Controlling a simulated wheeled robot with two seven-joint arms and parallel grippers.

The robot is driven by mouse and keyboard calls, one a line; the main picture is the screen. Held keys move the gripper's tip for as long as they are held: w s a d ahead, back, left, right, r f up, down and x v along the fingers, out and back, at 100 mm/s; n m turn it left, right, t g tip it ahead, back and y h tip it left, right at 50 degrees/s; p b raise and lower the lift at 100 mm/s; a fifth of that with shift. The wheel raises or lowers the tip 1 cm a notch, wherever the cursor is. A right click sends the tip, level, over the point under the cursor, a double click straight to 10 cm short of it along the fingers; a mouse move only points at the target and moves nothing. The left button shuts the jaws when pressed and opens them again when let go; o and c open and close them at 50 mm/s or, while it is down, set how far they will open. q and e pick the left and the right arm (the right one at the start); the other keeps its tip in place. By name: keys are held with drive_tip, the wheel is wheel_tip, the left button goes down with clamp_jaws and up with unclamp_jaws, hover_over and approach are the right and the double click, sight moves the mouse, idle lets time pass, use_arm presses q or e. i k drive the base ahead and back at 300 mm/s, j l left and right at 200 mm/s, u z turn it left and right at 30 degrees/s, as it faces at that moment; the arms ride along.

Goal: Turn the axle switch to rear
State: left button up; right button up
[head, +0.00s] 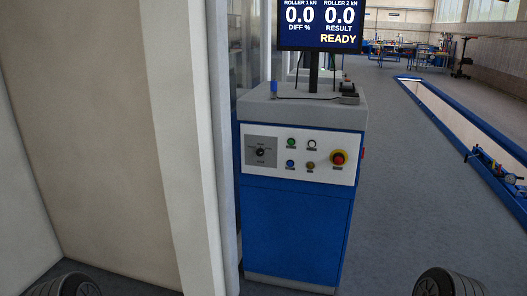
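The axle switch (260,152) is a small black rotary knob on a grey plate, at the left of the white control panel (300,172). The panel is on the front of a blue and grey cabinet (293,232). The lettering around the knob is too small to read, so I cannot tell which position it points to. Dark rounded parts of my arms show at the bottom left and bottom right corners, well apart from the cabinet. Neither gripper's fingers are visible.
Several small buttons and a red emergency stop (338,157) sit right of the switch. A monitor (319,25) above reads READY. A pale wall post (188,150) stands close on the left. A blue-edged pit (470,130) lies to the right, with open floor between.

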sight(259, 153)
drive_tip(key=i+j, duration=0.4)
drive_tip(key=j, duration=0.2)
drive_tip(key=i+j, duration=0.4)
drive_tip(key=j, duration=0.2)
drive_tip(key=i+j+u, duration=0.1)
drive_tip(key=i+j, duration=0.35)
drive_tip(key=j, duration=0.15)
drive_tip(key=i+j, duration=0.4)
drive_tip(key=j, duration=0.2)
